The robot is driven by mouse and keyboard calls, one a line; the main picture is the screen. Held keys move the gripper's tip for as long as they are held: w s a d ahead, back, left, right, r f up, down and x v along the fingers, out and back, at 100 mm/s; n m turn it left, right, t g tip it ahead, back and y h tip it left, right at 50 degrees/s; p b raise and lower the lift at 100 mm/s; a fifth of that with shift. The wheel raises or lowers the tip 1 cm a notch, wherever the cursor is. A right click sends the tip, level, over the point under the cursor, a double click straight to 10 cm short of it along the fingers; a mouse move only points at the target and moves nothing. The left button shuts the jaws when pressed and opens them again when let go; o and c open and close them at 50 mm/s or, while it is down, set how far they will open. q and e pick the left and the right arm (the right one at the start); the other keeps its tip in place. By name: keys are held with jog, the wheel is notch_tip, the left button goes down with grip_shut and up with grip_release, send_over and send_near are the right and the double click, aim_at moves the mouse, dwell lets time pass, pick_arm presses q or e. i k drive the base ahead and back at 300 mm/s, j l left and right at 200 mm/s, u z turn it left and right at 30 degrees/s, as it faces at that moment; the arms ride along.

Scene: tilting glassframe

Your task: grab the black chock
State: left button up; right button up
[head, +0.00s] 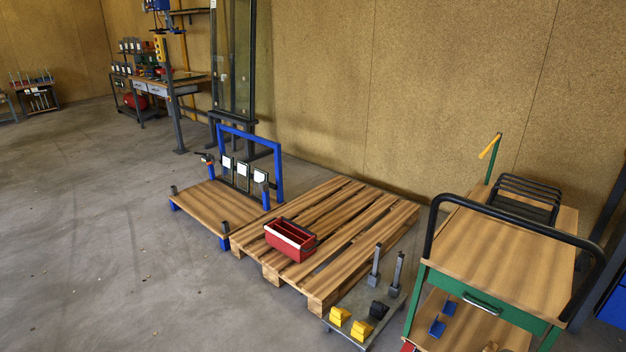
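The black chock (378,310) is a small dark block in the head view. It lies on a low grey plate (350,322) at the lower middle right, in front of the wooden pallet. Two yellow chocks (340,316) (362,331) sit beside it, to its left. Two grey upright posts (376,268) (397,272) stand behind it on the same plate. Neither of my grippers shows in the head view.
A green cart (510,248) with a black handle stands just right of the plate. The wooden pallet (330,220) holds a red toolbox (290,240). A low platform with a blue frame (250,150) stands left of it. Concrete floor (130,230) is open at left.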

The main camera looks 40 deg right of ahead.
aim_at(378, 310)
jog(key=i+l+z, duration=0.15)
jog(key=i+z, duration=0.75)
jog(key=i+j+z, duration=0.2)
jog(key=i+z, duration=0.2)
jog(key=i+j+z, duration=0.45)
jog(key=i+l, duration=0.05)
jog(key=l, duration=0.05)
